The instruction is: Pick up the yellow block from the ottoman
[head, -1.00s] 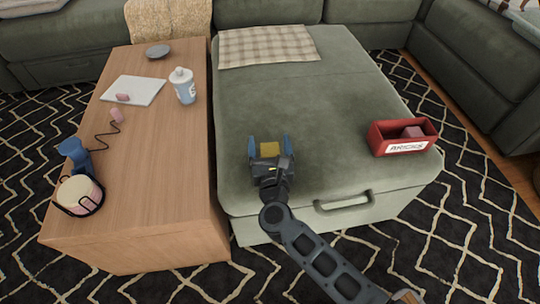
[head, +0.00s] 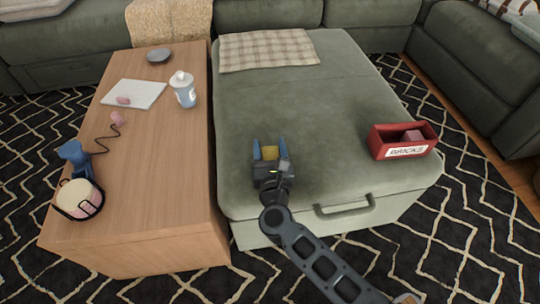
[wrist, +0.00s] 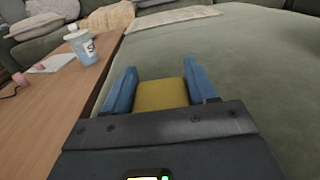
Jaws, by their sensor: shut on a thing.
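The yellow block (head: 270,153) is between the two blue fingers of my gripper (head: 269,150), over the left front part of the green ottoman (head: 330,110). In the wrist view the yellow block (wrist: 161,94) fills the space between the fingers of my gripper (wrist: 158,86), which is shut on it. The lower part of the block is hidden by the gripper body. I cannot tell whether the block touches the ottoman.
A red bricks box (head: 403,151) with a pinkish block in it stands at the ottoman's right edge. A checked cloth (head: 267,50) lies at the back. The ottoman's middle is clear.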

